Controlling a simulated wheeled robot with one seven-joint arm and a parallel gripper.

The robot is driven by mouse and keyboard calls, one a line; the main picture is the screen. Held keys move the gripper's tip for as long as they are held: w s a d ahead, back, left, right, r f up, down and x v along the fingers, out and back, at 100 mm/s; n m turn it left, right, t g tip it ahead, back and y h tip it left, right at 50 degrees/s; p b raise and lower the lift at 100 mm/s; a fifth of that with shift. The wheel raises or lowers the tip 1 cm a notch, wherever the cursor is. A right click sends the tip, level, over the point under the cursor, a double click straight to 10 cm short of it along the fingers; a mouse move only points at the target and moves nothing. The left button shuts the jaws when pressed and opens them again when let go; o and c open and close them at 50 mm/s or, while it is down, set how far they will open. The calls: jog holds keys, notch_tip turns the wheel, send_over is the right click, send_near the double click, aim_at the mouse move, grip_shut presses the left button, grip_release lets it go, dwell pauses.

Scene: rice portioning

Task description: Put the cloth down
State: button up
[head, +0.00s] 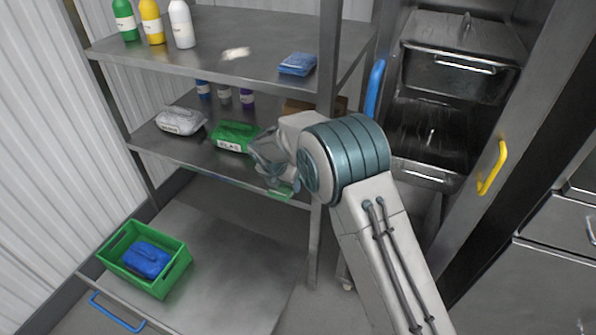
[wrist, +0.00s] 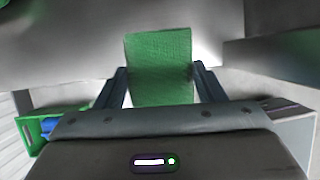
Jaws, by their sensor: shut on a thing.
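My gripper (head: 268,168) is at the right end of the middle shelf, just in front of its edge. It is shut on a green cloth (head: 284,192), which shows below the fingers and is partly hidden by them. In the wrist view the green cloth (wrist: 160,62) sticks out flat between the two dark fingers of my gripper (wrist: 161,86). The middle shelf (head: 190,155) holds a green labelled pack (head: 235,136) to the left of my gripper. I cannot tell whether the cloth touches the shelf.
A white pack (head: 180,121) lies left on the middle shelf. A blue sponge-like block (head: 297,64) and several bottles (head: 152,22) stand above. A green crate (head: 172,283) with a blue pack (head: 147,260) sits on the bottom shelf, whose right part is clear. A rack post (head: 327,60) rises near my arm.

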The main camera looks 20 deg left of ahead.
jog(key=w, duration=0.5)
jog(key=w+d, duration=0.1)
jog(key=w, duration=0.2)
jog(key=shift+w, duration=0.35)
jog(key=shift+w+b, duration=0.3)
jog(key=shift+w, duration=0.25)
jog(key=shift+s+f, duration=0.1)
jog(key=shift+f, duration=1.45)
jog(key=shift+f, duration=0.1)
jog(key=shift+f, duration=0.1)
jog(key=o, duration=0.9)
jog(key=shift+f+b, duration=0.15)
jog(key=shift+b, duration=0.4)
jog(key=p+v, duration=0.1)
jog(key=v, duration=0.3)
jog(key=p+v, duration=0.1)
jog(key=v, duration=0.3)
jog(key=shift+s+f, duration=0.15)
jog(key=shift+s, duration=0.05)
